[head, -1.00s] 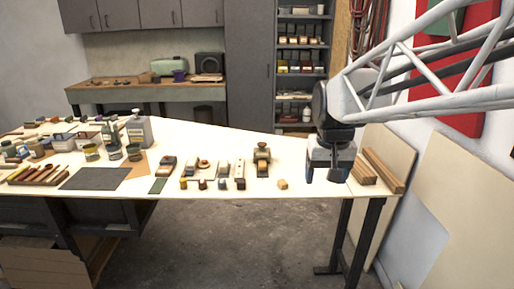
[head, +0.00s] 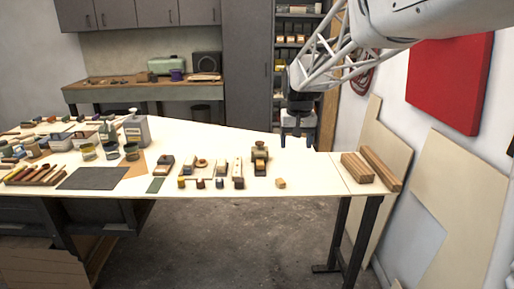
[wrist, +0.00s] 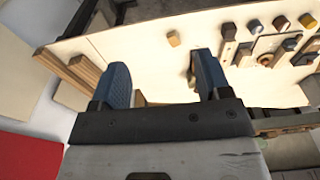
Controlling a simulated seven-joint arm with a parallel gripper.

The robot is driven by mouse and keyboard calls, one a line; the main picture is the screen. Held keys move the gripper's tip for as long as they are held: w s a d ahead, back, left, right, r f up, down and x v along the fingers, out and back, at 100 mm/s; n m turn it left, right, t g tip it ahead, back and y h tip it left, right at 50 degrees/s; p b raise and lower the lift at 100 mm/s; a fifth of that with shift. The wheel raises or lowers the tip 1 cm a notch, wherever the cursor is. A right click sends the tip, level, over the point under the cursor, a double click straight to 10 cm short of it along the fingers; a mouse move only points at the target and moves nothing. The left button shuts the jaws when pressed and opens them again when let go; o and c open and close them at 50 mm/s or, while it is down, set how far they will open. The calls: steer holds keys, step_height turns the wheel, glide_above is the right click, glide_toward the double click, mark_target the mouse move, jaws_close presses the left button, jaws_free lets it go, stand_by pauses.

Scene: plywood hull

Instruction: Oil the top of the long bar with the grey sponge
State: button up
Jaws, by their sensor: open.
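Two wooden bars lie at the right end of the table; the longer-looking one (head: 380,168) is at the outer right, beside a shorter one (head: 357,167). They also show at the left of the wrist view, the outer bar (wrist: 64,70) partly cut off by my gripper. My gripper (head: 296,141) is open and empty, above the table's far edge, left of and beyond the bars. Its blue fingers stand apart in the wrist view (wrist: 162,70). I cannot pick out the grey sponge for certain among the small blocks.
Small coloured blocks, a tan block (head: 280,183) and several tools line the front edge. A dark mat (head: 93,178), pots and a grey can (head: 137,131) stand left. Panels (head: 460,200) lean on the right wall. The table between tan block and bars is clear.

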steer(key=w+a+f, duration=0.2)
steer(key=w+f, duration=0.1)
steer(key=w, duration=0.6)
steer(key=w+a+f, duration=0.2)
steer(key=w+f, duration=0.2)
steer(key=w, duration=0.4)
steer(key=g, duration=0.1)
glide_above(260, 163)
steer(key=f, duration=1)
steer(key=shift+s+d+f, duration=0.2)
steer(key=shift+f, duration=0.2)
steer(key=shift+w+a+f, duration=0.15)
steer(key=shift+w+f, duration=0.2)
steer(key=shift+f, duration=0.1)
steer(key=shift+f, duration=3.8)
steer(key=c, duration=1)
steer(key=shift+s, duration=0.15)
